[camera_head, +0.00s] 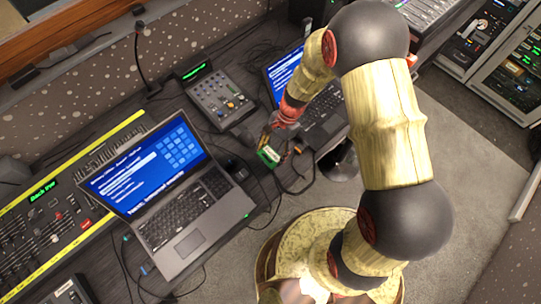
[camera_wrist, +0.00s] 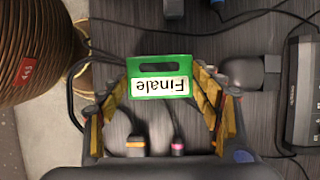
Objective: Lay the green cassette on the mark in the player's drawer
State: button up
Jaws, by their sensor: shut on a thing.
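The green cassette (camera_wrist: 160,68) has a white label reading "Finale", which appears upside down in the wrist view. My gripper (camera_wrist: 160,88) is shut on it, with yellow-padded fingers at its left and right edges. In the head view the cassette (camera_head: 268,155) shows small and green below my gripper (camera_head: 271,137), over the desk edge between the two laptops. I cannot make out the player's drawer or its mark in either view.
An open laptop (camera_head: 190,240) stands left of the cassette, and another laptop (camera_head: 325,115) stands behind my arm. A small mixer (camera_head: 218,97) and a long fader desk (camera_head: 50,215) are on the table. Dark cables (camera_head: 290,180) lie around the cassette. Grey floor lies to the right.

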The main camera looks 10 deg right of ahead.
aim_at(272, 152)
jog(key=shift+w+a+f+b, duration=0.15)
jog(key=shift+f+b, duration=0.15)
jog(key=shift+f, duration=0.65)
jog(key=shift+w+f+b, duration=0.1)
jog(key=shift+f+b, duration=0.2)
jog(key=shift+f, duration=0.65)
jog(key=shift+f, duration=0.15)
jog(key=o, duration=1.3)
